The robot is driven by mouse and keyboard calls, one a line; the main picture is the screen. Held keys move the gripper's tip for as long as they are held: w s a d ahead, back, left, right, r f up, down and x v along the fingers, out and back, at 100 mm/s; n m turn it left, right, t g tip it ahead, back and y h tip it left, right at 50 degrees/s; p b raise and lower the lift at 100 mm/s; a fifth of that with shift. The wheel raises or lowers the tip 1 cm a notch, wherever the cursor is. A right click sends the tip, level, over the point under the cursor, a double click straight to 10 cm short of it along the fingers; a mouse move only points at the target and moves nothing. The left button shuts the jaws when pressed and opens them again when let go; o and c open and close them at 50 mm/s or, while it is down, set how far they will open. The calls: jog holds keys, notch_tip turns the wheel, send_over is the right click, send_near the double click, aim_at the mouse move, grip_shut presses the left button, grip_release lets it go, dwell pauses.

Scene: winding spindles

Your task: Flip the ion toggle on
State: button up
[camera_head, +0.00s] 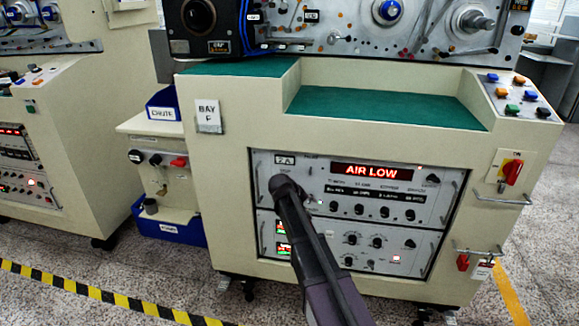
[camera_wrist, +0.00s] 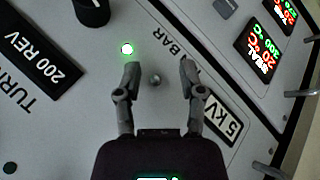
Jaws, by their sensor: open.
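A small round metal toggle (camera_wrist: 154,80) sticks out of the grey panel in the wrist view, seen nearly end-on. My gripper (camera_wrist: 159,67) is open, with one finger on each side of the toggle and nothing held. I cannot tell whether a finger touches the panel. In the head view my arm hides the toggle and the gripper's fingers.
The control panel (camera_head: 441,208) has a red "AIR LOW" display (camera_head: 371,172), several black knobs and side handles. In the wrist view a black knob (camera_wrist: 92,12), a "200 REV" plate (camera_wrist: 44,60) and red-green readouts (camera_wrist: 268,40) are nearby. A metal handle (camera_wrist: 299,93) stands out at right.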

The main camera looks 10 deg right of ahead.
jog(key=s+f+m+g+y+p, duration=0.1)
jog(key=s+f+m+g+y, duration=0.2)
jog(key=s, duration=1.2)
jog(key=s+f+g+y, duration=0.15)
jog(key=s+y, duration=0.25)
jog(key=s, duration=1.1)
notch_tip(320, 180, up, 37)
jog(key=p, duration=3.6)
jog(key=shift+w+d+f, duration=0.15)
jog(key=shift+w+f, duration=0.05)
jog(key=shift+w, duration=0.1)
jog(key=shift+d+g, duration=0.1)
jog(key=shift+g, duration=0.15)
